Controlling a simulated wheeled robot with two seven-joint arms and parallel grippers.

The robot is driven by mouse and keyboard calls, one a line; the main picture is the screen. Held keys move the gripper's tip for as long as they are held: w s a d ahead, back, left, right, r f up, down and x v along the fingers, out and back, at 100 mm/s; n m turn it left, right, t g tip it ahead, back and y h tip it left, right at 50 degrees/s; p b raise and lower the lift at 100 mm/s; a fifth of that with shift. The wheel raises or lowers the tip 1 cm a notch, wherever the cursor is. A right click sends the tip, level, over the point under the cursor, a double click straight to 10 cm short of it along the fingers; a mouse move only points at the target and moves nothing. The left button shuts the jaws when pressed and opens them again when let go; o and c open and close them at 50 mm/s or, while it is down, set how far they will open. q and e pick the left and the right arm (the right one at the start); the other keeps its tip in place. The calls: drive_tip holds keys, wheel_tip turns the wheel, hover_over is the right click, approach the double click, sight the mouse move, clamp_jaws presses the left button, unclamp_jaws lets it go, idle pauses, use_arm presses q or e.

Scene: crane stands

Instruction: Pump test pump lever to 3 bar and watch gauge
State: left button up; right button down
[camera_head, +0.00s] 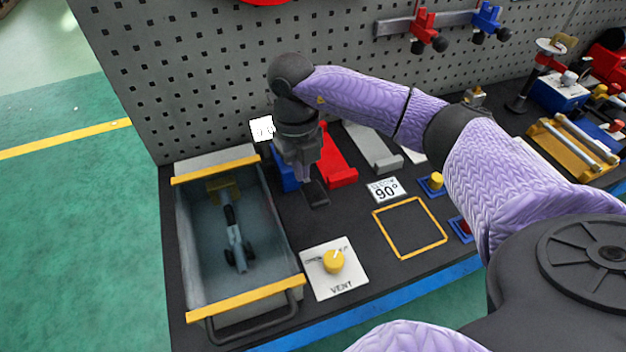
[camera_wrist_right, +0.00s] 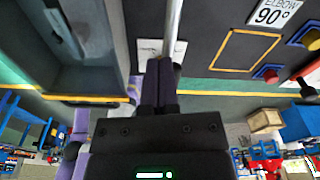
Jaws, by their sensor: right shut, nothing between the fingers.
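My right gripper (camera_head: 303,172) points down over the bench beside the pump area, with its fingers closed and empty. In the right wrist view its fingertips (camera_wrist_right: 160,66) are together, and a bare metal rod (camera_wrist_right: 174,28), which looks like the pump lever, runs up from just beyond them. I cannot tell whether they touch. A blue block (camera_head: 285,175), perhaps the pump body, is partly hidden behind the gripper. A small white display (camera_head: 262,129), probably the gauge, stands by the pegboard; its reading is too small to make out. My left gripper is not in view.
A grey tank (camera_head: 188,240) with yellow bars holds a fitting (camera_head: 236,235). The VENT plate (camera_head: 340,285) has a yellow knob. A red holder (camera_head: 338,165), a 90° card (camera_head: 386,190) and an empty yellow frame (camera_head: 410,254) lie right of the gripper. The pegboard rises behind.

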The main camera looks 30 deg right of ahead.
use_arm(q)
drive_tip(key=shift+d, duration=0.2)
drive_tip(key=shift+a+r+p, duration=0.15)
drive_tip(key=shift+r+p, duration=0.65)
use_arm(e)
wheel_tip(320, 180, up, 10)
drive_tip(key=w, duration=0.1)
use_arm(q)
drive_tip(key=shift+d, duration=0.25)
